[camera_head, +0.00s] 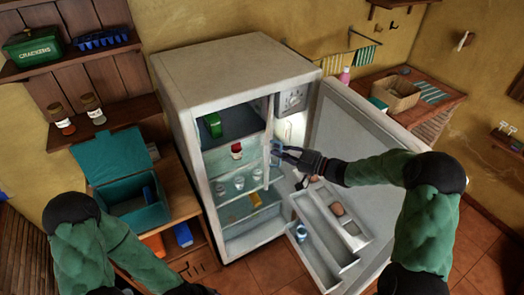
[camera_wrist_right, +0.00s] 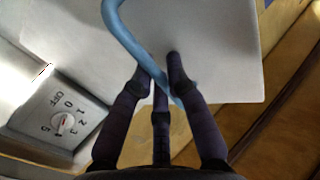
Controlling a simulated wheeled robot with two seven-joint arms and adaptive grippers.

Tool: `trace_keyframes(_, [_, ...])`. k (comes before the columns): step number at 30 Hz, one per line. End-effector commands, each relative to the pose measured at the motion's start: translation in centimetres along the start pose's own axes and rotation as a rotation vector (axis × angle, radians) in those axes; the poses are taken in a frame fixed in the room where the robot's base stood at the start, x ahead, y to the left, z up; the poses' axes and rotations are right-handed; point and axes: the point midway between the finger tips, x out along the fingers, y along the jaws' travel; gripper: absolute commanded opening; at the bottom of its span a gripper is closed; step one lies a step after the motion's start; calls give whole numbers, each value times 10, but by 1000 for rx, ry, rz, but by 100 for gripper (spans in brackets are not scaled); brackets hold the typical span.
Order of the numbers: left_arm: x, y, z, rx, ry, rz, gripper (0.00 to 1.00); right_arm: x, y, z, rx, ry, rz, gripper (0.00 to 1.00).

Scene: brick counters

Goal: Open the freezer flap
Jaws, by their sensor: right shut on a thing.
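The white fridge (camera_head: 235,65) stands with its big door (camera_head: 365,130) swung open to the right. In its upper part, the freezer compartment is uncovered and a green item (camera_head: 213,124) shows inside. The freezer flap (camera_head: 269,130) shows nearly edge-on at the right of that compartment, swung outward. In the right wrist view the flap (camera_wrist_right: 215,40) is a pale panel with a curved blue handle (camera_wrist_right: 122,25). My right gripper (camera_head: 279,151) is shut on this handle, which passes between its fingers (camera_wrist_right: 160,70). Only my left arm shows at bottom left; its fingers are out of frame.
A dial (camera_wrist_right: 62,122) sits beside the flap. Glass shelves below hold a red-capped jar (camera_head: 236,151) and several small jars. The door's bins (camera_head: 325,225) stand below my right arm. A teal box (camera_head: 125,200) stands left of the fridge.

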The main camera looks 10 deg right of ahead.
Motion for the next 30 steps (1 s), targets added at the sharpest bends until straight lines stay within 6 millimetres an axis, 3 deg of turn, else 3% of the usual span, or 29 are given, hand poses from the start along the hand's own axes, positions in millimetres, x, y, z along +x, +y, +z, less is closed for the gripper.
trace_keyframes(4, [0, 0, 0, 0, 0, 0, 40, -21, 14, 0, 0, 1, 3, 0])
trace_keyframes(12, [0, 0, 0, 0, 0, 0, 40, -40, 30, 0, 0, 1, 1, 0])
trace_keyframes(29, [0, 0, 0, 0, 0, 0, 40, -45, 35, 0, 0, 1, 1, 0])
trace_keyframes(30, [0, 0, 0, 0, 0, 0, 40, -45, 34, -1, 0, 1, 0, 24])
